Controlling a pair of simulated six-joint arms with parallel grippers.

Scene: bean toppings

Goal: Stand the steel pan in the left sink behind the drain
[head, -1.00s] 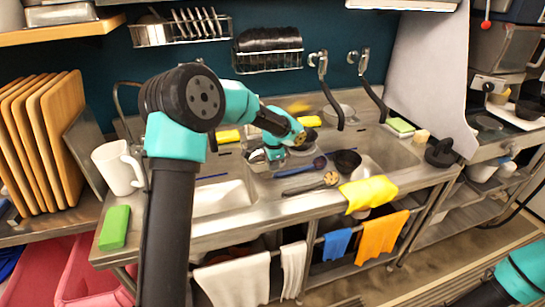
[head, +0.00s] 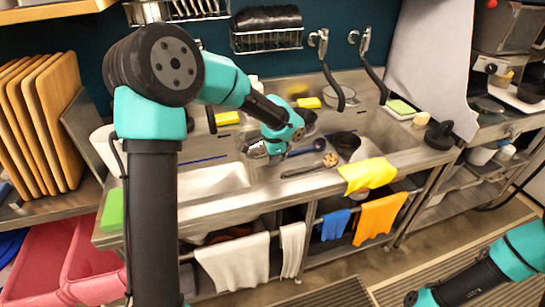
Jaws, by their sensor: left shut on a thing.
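My left gripper (head: 267,149) is over the counter at the right end of the left sink (head: 215,181). It is shut on a shiny grey thing, apparently the steel pan (head: 253,150). My wrist hides most of it, and I cannot tell its tilt or whether it touches anything. The left sink's pale floor shows left of the gripper, and its drain cannot be made out. Of my right arm only links show at the lower right; its gripper is out of view.
A wooden-handled brush (head: 318,165) and a purple spoon (head: 305,149) lie right of the gripper. A dark pan (head: 342,141) is at the right sink. A yellow cloth (head: 366,176) hangs over the front edge. A green sponge (head: 112,209) sits at the left end.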

